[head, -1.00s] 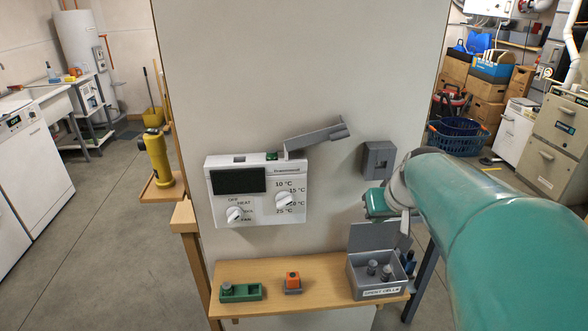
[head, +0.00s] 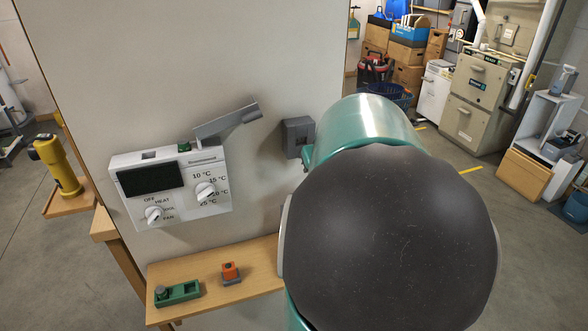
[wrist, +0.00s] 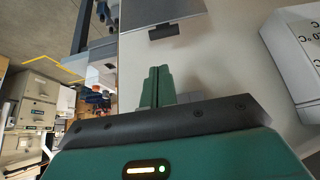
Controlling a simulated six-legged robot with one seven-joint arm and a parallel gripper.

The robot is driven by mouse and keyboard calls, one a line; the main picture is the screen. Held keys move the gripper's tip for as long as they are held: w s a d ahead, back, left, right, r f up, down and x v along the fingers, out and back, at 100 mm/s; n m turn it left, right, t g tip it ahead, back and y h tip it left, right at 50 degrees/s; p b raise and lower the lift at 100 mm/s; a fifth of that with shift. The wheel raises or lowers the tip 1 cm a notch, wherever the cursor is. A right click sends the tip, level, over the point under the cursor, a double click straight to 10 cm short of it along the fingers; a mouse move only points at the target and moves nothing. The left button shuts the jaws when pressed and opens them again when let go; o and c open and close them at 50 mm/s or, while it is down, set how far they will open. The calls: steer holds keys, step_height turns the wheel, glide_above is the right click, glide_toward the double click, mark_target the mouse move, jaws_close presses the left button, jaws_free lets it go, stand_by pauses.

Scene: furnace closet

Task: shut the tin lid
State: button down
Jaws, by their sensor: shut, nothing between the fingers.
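In the wrist view, a flat grey plate with a dark tab at its edge, which looks like the raised tin lid (wrist: 160,13), is at the top. My gripper (wrist: 158,72) shows below it with its green fingers together and empty. A gap shows in the picture between the fingertips and the tab. In the head view my arm covers the tin and its lid. The tin's inside is hidden in both views.
The wooden shelf (head: 215,294) holds a green block with a knob (head: 178,293) and an orange-topped piece (head: 231,273). A white thermostat (head: 170,190) and a grey wall block (head: 298,136) are on the panel. Open floor lies to the right.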

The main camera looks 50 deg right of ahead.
steer(key=x, duration=0.9)
steer(key=shift+s+f, duration=0.1)
steer(key=shift+s, duration=0.1)
steer(key=shift+s+a, duration=0.15)
steer(key=shift+s, duration=0.1)
